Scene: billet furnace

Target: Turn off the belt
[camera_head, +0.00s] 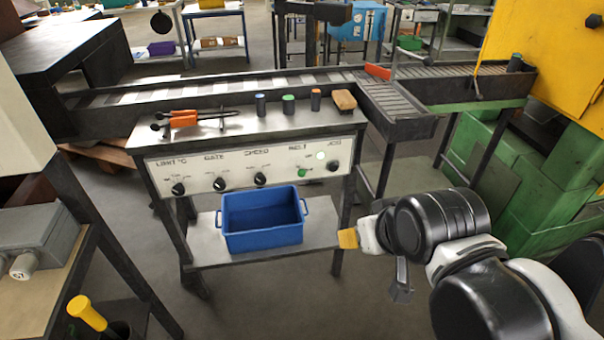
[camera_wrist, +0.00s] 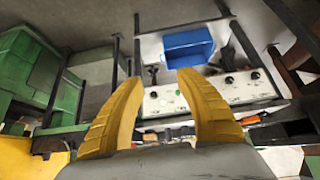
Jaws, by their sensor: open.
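The belt (camera_head: 225,91) is a long dark conveyor running across the back, behind the control table. The white control panel (camera_head: 225,179) on the table's front has several black knobs under printed labels. Near its right end, under a label that seems to read BELT, are a green button (camera_head: 302,173) and a pale lit lamp (camera_head: 320,155). A black knob (camera_head: 333,167) sits right of them. My gripper (camera_head: 348,238) is in front of the table, below and right of the panel, apart from it. In the wrist view my gripper (camera_wrist: 158,78) has spread yellow fingers with nothing between them; the panel shows upside down beyond.
A blue bin (camera_head: 262,240) stands on the lower shelf, left of my gripper. Green blocks (camera_head: 560,190) and a yellow machine (camera_head: 555,55) stand at right. Floor between is open.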

